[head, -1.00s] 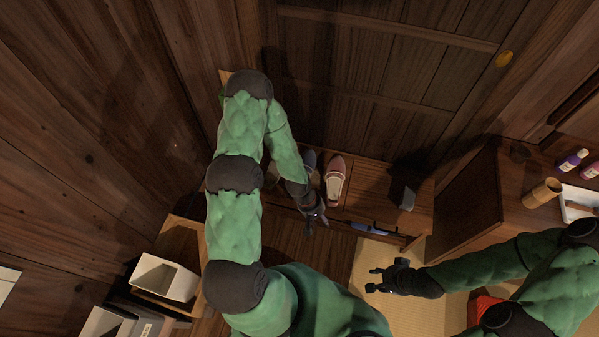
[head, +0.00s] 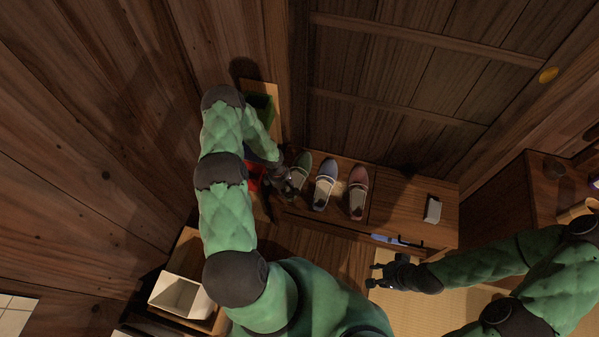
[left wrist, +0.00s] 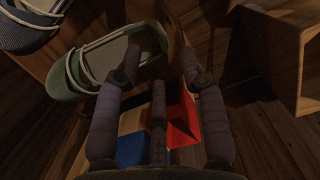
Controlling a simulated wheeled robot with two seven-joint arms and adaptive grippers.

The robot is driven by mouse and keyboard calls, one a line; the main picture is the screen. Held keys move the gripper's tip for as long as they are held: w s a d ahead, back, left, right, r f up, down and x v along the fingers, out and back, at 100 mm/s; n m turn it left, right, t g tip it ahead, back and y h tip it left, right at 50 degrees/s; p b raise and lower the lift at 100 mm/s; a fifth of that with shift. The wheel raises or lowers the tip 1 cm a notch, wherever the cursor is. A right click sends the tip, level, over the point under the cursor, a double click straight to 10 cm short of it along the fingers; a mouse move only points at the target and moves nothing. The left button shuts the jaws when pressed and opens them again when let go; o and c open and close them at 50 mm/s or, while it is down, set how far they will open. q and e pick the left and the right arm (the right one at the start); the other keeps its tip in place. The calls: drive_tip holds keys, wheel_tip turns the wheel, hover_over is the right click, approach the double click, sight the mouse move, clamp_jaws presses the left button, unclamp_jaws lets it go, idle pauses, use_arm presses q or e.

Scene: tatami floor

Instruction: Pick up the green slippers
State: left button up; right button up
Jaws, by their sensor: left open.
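A green slipper (head: 303,166) with pale straps stands at the left end of a row on the low wooden shelf. In the left wrist view the green slipper (left wrist: 92,62) lies across the upper left, partly behind one finger. My left gripper (head: 284,184) is open beside the slipper's near left side. In the wrist view its fingers (left wrist: 158,62) are spread, with one end of the slipper near the gap and nothing held. I cannot tell whether a finger touches it. My right gripper (head: 374,275) is open and empty over the tatami at the right.
A blue slipper (head: 325,184) and a pink slipper (head: 357,190) stand right of the green one. A red and blue object (left wrist: 184,118) lies below the left fingers. A white bin (head: 180,296) stands at lower left.

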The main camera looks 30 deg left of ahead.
sight(287, 196)
use_arm(q)
drive_tip(key=shift+w+d+f+b, duration=0.1)
drive_tip(key=shift+d+f+b, duration=0.15)
drive_tip(key=shift+f+b, duration=0.85)
drive_tip(key=shift+w+d+f+b, duration=0.1)
drive_tip(key=shift+d+f+b, duration=0.1)
drive_tip(key=shift+f, duration=1.75)
clamp_jaws()
